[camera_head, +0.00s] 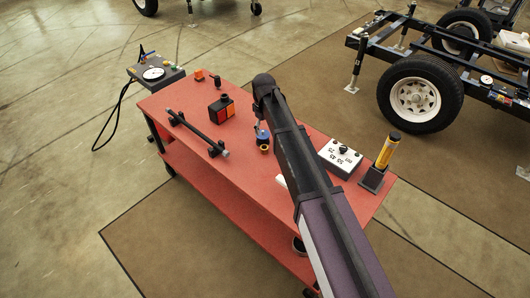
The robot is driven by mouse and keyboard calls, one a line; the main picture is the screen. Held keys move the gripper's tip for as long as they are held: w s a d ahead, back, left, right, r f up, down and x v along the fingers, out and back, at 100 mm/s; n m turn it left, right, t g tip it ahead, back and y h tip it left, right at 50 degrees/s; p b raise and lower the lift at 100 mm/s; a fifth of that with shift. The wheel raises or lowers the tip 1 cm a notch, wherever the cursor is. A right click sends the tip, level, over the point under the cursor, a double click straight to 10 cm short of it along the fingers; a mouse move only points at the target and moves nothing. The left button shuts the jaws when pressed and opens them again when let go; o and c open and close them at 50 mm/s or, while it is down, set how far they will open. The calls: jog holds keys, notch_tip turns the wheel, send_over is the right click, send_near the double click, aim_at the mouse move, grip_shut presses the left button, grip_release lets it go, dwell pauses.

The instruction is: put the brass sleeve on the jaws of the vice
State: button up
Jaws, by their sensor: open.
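A small blue object (262,134), which looks like the vice, stands near the middle of the red table (240,165). A small dark and gold-coloured ring-like piece (264,148), which may be the brass sleeve, shows right at its near side. I cannot tell whether it touches the vice or rests on the table. My gripper (260,121) hangs down just above and behind the blue object, open. My own arm and wrist hide most of it, and its fingers are too small to make out well. I see nothing held in it.
A black and orange block (221,110), a black bar on supports (197,133) and a small orange piece (199,75) stand to the left. A white dial box (340,157) and a yellow tube in a black holder (386,152) stand right. My arm crosses the table.

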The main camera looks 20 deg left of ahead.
jog(key=b, duration=0.6)
send_over(264, 148)
jog(key=s, duration=0.2)
jog(key=shift+w+d+f, duration=0.15)
jog(key=shift+f, duration=1.55)
jog(key=shift+w+d+f, duration=0.1)
jog(key=shift+f, duration=1.6)
jog(key=shift+w+f+b, duration=0.15)
jog(key=shift+f+b, duration=1.15)
jog(key=shift+b, duration=0.05)
jog(key=shift+w+f+b, duration=0.1)
jog(key=shift+f+b, duration=1.2)
grip_shut()
